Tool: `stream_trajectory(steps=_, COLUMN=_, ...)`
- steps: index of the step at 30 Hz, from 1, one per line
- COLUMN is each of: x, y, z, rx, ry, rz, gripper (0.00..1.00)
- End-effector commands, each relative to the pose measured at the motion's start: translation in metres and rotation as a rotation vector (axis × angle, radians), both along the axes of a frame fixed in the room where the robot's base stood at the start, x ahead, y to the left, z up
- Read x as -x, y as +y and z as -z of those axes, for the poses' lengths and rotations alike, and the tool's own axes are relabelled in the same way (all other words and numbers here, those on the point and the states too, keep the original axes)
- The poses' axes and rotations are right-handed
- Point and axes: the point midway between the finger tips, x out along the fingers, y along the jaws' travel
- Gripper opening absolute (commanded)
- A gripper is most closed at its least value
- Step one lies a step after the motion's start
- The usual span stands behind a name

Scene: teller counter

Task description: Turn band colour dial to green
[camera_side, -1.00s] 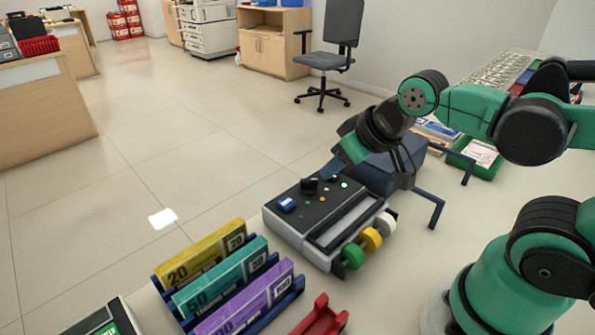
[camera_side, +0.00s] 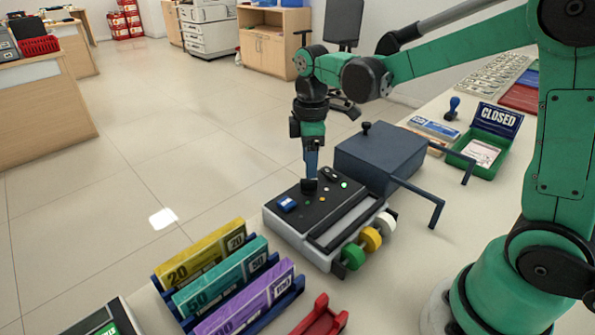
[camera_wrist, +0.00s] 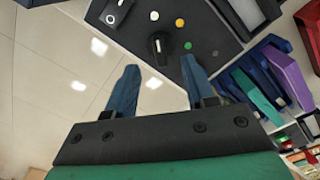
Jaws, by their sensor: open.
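The band machine (camera_side: 322,222) has a black top panel and a black dial (camera_side: 309,185). In the wrist view the dial (camera_wrist: 159,46) carries a pale mark, which appears to point up toward the white dot (camera_wrist: 154,16). A yellow dot (camera_wrist: 180,22) and a green dot (camera_wrist: 188,45) lie to the right of it. My gripper (camera_side: 310,174) is upright over the dial in the side view. In the wrist view my gripper (camera_wrist: 160,65) is open, its blue fingers on either side of the dial. Whether they touch it cannot be told.
Green (camera_side: 352,256), yellow (camera_side: 371,239) and white (camera_side: 388,222) rolls sit at the machine's front. A dark blue box (camera_side: 378,158) with handles stands behind right. Banknote racks (camera_side: 222,283) stand front left. A rocker switch (camera_wrist: 118,13) is near the dial.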

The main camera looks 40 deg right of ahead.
Motion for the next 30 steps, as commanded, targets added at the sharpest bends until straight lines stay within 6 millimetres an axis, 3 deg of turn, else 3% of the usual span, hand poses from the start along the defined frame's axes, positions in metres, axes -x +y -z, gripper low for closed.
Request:
stream_trajectory(steps=9, x=0.000, y=0.000, z=0.035, rx=0.001, ry=-0.003, rz=0.002, gripper=0.49)
stream_trajectory(steps=18, x=0.000, y=0.000, z=0.039, rx=0.000, ry=-0.004, rz=0.003, gripper=0.49)
stream_trajectory(steps=19, x=0.000, y=0.000, z=0.039, rx=0.000, ry=-0.004, rz=0.003, gripper=0.46)
stream_trajectory(steps=24, x=0.000, y=0.000, z=0.039, rx=0.000, ry=-0.004, rz=0.003, gripper=0.00)
stream_trajectory(steps=30, x=0.000, y=0.000, z=0.039, rx=0.000, ry=-0.004, rz=0.005, gripper=0.00)
